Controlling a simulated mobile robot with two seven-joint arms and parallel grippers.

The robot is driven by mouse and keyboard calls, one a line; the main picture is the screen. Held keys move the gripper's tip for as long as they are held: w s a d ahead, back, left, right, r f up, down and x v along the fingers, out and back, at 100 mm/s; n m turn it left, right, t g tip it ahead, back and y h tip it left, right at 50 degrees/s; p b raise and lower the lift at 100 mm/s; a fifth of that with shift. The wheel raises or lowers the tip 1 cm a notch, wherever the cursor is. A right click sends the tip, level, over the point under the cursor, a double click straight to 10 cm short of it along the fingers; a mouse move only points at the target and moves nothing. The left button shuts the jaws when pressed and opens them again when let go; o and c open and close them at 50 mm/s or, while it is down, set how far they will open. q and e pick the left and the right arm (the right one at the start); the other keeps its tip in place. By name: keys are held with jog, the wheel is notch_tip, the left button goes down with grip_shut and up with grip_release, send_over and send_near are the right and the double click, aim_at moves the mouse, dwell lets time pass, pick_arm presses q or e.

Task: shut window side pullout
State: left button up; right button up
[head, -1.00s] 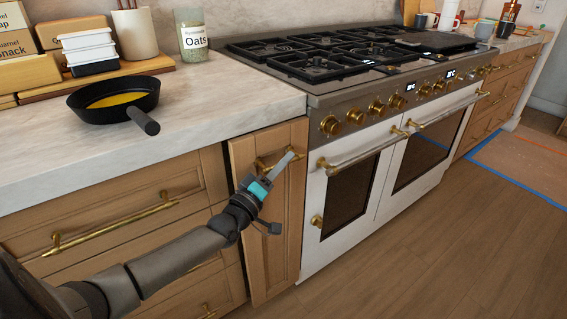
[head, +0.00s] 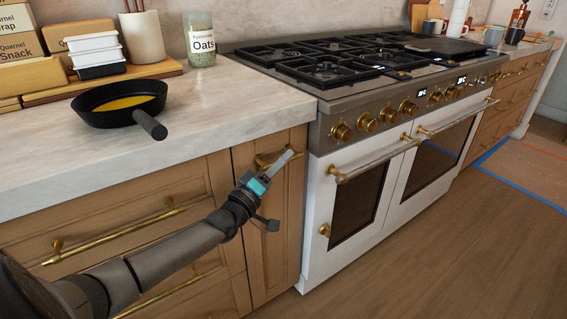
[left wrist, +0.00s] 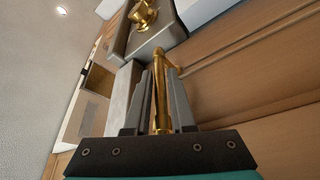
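The pullout (head: 277,235) is a narrow wooden front between the drawers and the range in the head view. It looks nearly flush with the drawer fronts beside it; a small remaining gap cannot be ruled out. Its brass handle (head: 263,161) is near the top. My left gripper (head: 284,159) is at this handle, fingers pointing up and right. In the left wrist view, the brass handle (left wrist: 160,95) lies between the two fingers of my left gripper (left wrist: 160,75), which look closed against it. My right gripper is not in view.
A white range (head: 370,190) with brass knobs and rails stands directly right of the pullout. Wooden drawers with brass handles (head: 110,236) are on the left. A black pan (head: 115,100) sits on the marble counter (head: 210,110), its handle towards the front edge. The floor (head: 430,260) before the range is clear.

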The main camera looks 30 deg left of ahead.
pick_arm(q)
jog(key=o, duration=0.3)
jog(key=shift+s, duration=0.15)
jog(key=shift+s, duration=0.2)
jog(key=p+v, duration=0.5)
jog(key=v, duration=0.9)
jog(key=shift+s+a+f, duration=0.1)
jog(key=shift+s+f, duration=0.05)
jog(key=shift+s, duration=0.1)
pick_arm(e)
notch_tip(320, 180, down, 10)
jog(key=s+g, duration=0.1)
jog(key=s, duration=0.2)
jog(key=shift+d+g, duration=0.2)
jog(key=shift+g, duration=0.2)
pick_arm(q)
jog(key=shift+f, duration=0.1)
